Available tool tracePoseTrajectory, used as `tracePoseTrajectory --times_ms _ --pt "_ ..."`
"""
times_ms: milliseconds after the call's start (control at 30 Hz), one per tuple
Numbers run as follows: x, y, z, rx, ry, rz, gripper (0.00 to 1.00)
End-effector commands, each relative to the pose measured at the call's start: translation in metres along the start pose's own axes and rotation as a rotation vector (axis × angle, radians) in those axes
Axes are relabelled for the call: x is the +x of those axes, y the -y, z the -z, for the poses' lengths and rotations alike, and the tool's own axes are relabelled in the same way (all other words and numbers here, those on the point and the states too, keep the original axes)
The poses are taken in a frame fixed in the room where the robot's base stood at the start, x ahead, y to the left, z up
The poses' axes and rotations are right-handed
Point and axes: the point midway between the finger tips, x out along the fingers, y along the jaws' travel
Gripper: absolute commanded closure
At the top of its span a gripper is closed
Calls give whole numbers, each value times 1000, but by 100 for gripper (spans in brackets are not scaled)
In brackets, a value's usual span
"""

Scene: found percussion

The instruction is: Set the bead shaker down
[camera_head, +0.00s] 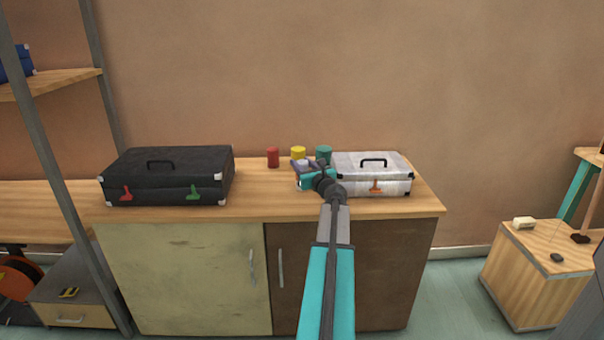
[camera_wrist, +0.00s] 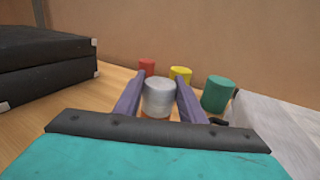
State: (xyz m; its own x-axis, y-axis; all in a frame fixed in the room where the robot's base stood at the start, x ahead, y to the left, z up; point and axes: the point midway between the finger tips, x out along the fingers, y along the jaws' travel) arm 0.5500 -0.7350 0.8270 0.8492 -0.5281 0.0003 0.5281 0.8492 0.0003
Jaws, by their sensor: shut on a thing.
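A silver-grey cylinder (camera_wrist: 159,98), which I take to be the bead shaker, sits upright between the purple fingers of my gripper (camera_wrist: 160,84). The fingers are shut on its sides. Orange shows below it in the wrist view. In the head view my gripper (camera_head: 303,164) is low over the wooden countertop (camera_head: 265,205), just left of the silver case, and mostly hides the cylinder. I cannot tell whether its base touches the top. Red (camera_head: 272,157), yellow (camera_head: 298,152) and green (camera_head: 324,153) cylinders stand behind.
A black case (camera_head: 168,176) lies to the left and a silver case (camera_head: 372,174) close on the right. Bare countertop lies between the black case and my gripper. The wall rises behind. A wooden crate (camera_head: 540,270) stands on the floor at right.

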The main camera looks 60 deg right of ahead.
Motion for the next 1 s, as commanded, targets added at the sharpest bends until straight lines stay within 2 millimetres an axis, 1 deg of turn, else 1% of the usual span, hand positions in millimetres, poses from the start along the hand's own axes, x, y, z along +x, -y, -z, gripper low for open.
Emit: tracePoseTrajectory --times_ms 133,267,467,533,767,1000 --pt "0 0 -2 0 0 0 100" --pt "0 0 -8 -1 1 0 100" --pt "0 0 -28 -1 1 0 100" --pt "0 0 -38 -1 1 0 100" --pt "-23 -9 -38 0 0 0 100" --pt "-52 -20 -41 0 0 1 100"
